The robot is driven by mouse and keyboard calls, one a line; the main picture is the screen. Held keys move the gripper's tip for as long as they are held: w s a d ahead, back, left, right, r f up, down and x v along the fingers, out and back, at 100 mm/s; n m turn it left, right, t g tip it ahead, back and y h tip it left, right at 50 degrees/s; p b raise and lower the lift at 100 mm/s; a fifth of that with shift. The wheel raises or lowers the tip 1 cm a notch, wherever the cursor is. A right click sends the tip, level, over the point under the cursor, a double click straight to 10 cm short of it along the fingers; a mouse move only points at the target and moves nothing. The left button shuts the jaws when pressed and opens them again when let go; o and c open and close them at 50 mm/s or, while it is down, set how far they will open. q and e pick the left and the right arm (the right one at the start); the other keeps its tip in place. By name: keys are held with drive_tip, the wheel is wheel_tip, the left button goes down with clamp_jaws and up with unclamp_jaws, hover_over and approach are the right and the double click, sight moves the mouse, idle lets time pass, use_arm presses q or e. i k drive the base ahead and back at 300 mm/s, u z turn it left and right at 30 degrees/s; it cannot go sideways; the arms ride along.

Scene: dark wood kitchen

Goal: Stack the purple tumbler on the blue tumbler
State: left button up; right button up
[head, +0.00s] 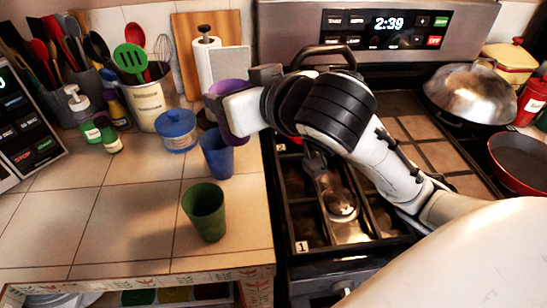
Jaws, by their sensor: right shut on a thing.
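The purple tumbler (214,104) is held in my right gripper (240,97) over the left counter. A white finger crosses its front and hides part of it. The blue tumbler (216,158) stands upright on the tiled counter, just below the purple one in the picture. The purple tumbler's lower end overlaps the blue tumbler's rim area at its upper right; I cannot tell whether they touch. My left gripper is not in view.
A green tumbler (205,213) stands nearer on the counter. The stove (300,215) is to the right, under my right arm. The counter's front left is clear.

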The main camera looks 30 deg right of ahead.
sight(221, 162)
drive_tip(key=z, duration=0.5)
drive_tip(key=k, duration=1.2)
drive_tip(key=u, duration=0.65)
drive_tip(key=i, duration=0.5)
